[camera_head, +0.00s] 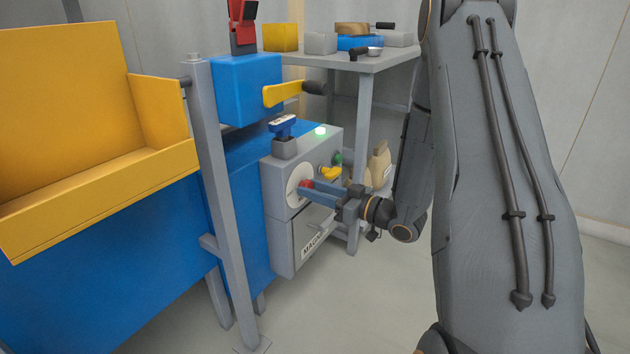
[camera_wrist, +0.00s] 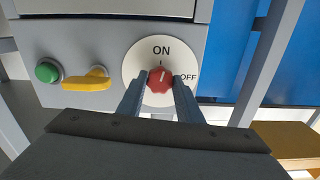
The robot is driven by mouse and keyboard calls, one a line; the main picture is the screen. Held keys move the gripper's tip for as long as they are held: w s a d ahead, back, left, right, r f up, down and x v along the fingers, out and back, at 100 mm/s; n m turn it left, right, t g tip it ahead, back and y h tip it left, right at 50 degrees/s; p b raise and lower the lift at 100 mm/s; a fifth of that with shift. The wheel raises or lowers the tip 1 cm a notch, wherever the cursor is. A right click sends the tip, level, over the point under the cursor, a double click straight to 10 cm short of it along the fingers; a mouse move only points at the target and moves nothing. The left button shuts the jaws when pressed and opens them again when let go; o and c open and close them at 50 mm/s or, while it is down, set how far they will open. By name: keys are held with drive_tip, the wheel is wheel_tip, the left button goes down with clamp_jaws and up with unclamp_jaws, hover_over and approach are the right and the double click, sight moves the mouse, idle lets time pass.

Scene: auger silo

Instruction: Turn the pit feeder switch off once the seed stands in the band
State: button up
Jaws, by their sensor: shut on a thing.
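The pit feeder switch is a red knob (camera_wrist: 160,79) on a round white dial (camera_wrist: 146,58) marked ON at the top and OFF at the right. My gripper (camera_wrist: 161,86) is shut on the knob, one finger on each side. The knob's exact pointing is hard to tell; a pale mark on it seems near the ON side. In the head view, my gripper (camera_head: 313,188) reaches in from the right to the dial (camera_head: 297,186) on the grey control box (camera_head: 284,204). I cannot make out any seed or band.
A green button (camera_wrist: 47,71) and a yellow handle (camera_wrist: 86,80) sit beside the dial. A lit green lamp (camera_head: 320,130) is on the box top. A yellow lever (camera_head: 283,94), a grey post (camera_head: 212,170) and a yellow hopper (camera_head: 100,195) stand near. A table (camera_head: 370,62) is behind.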

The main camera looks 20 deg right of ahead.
drive_tip(key=shift+m+p, duration=7.6)
drive_tip(key=shift+p, duration=0.1)
drive_tip(key=o, duration=1)
drive_tip(key=shift+o, duration=0.2)
drive_tip(key=p+v, duration=0.1)
drive_tip(key=v, duration=0.6)
drive_tip(key=shift+s+d, duration=0.25)
drive_tip(key=shift+s, duration=0.1)
